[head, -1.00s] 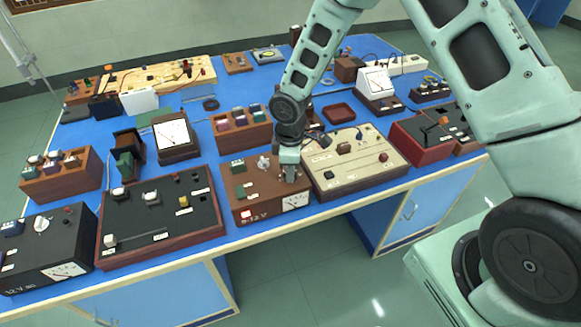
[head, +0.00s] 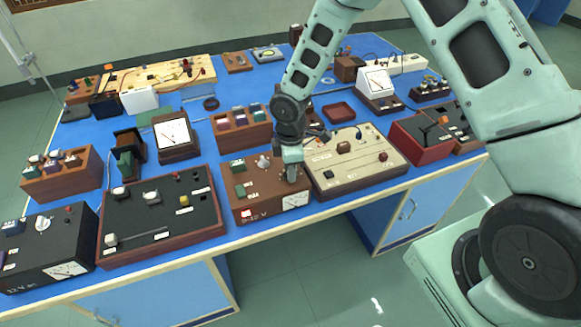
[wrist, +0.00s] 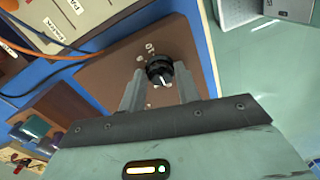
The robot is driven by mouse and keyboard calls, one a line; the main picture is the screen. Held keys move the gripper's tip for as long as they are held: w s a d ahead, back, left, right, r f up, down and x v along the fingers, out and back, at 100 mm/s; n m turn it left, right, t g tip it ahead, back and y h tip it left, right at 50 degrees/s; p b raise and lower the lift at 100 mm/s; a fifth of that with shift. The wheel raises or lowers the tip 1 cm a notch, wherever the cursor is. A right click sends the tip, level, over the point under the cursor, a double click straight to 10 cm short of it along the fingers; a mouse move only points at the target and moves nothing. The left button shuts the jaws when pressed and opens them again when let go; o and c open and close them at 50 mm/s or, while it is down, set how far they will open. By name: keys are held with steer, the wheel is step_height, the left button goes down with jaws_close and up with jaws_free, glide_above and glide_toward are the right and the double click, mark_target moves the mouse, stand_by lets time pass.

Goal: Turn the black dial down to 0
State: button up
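The black dial (wrist: 159,71) sits on the top of a brown power box in the wrist view. A white mark on it points toward the bottom of the picture, between my fingers. Small white markings lie just beyond the dial. My gripper (wrist: 160,80) is open, with one finger on each side of the dial and what looks like a narrow gap at each side. In the head view my gripper (head: 292,172) points down over the right part of the brown box (head: 262,186), and hides the dial there.
A cream panel box (head: 352,163) stands close to the right of the brown box, and a black-topped box (head: 165,215) to its left. A wooden rack (head: 241,132) is behind. Orange and blue wires (wrist: 40,40) run nearby in the wrist view.

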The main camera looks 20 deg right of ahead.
steer(key=shift+o, duration=1.2)
step_height(320, 180, up, 18)
steer(key=b, duration=0.2)
steer(key=shift+f, duration=0.25)
steer(key=s+a+r+m, duration=0.1)
steer(key=s+a+m, duration=0.1)
steer(key=s, duration=0.7)
steer(key=s+a+r+m, duration=0.1)
steer(key=s+a+m, duration=0.1)
steer(key=s, duration=0.7)
steer(key=s+a+r+m, duration=0.2)
steer(key=s+m, duration=0.1)
steer(key=s, duration=0.6)
steer(key=shift+s+m+y, duration=0.3)
steer(key=shift+s+m, duration=0.05)
steer(key=shift+m, duration=0.05)
